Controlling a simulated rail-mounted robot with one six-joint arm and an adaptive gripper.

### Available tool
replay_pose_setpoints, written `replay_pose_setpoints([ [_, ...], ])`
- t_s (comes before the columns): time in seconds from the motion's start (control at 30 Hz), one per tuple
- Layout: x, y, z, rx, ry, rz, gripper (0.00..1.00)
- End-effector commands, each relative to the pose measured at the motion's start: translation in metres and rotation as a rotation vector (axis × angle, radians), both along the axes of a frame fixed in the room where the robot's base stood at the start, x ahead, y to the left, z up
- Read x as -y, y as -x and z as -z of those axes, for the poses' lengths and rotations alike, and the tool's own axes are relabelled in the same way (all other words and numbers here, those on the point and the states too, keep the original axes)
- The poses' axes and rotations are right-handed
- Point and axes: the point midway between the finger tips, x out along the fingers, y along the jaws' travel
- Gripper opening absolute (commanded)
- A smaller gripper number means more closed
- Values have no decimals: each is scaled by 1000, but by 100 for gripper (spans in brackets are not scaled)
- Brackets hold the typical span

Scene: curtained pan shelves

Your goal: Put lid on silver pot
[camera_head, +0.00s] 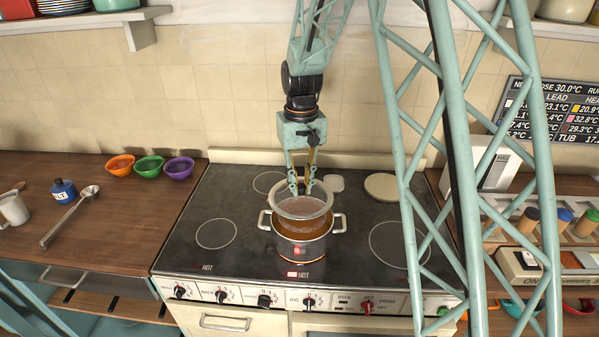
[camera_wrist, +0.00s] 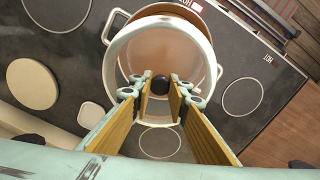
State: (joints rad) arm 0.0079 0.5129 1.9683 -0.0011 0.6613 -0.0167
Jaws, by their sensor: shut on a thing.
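The silver pot (camera_head: 318,251) stands on the front middle of the stove, with a handle on each side and brown contents showing. The clear glass lid (camera_head: 302,213) has a pale rim and a dark knob (camera_wrist: 160,86). My gripper (camera_head: 301,187) is shut on the lid by its knob. It holds the lid roughly level over the pot. In the wrist view, the lid is off centre from the pot, which shows past its upper and right rim (camera_wrist: 196,18). The exact gap between lid and pot cannot be told.
The dark stove top (camera_head: 206,262) has other marked burners and a pale round disc (camera_head: 381,187) at the back right. Orange, green and purple bowls (camera_head: 149,165) sit on the left counter, with a ladle (camera_head: 70,215). Spice jars (camera_head: 555,221) stand at right.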

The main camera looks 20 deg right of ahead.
Motion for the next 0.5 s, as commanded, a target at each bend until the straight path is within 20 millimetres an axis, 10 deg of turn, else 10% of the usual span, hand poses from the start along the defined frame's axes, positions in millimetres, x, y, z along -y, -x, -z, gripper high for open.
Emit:
replay_pose_setpoints([
  [0.5,-6,35,-6,0,0,-1,0],
])
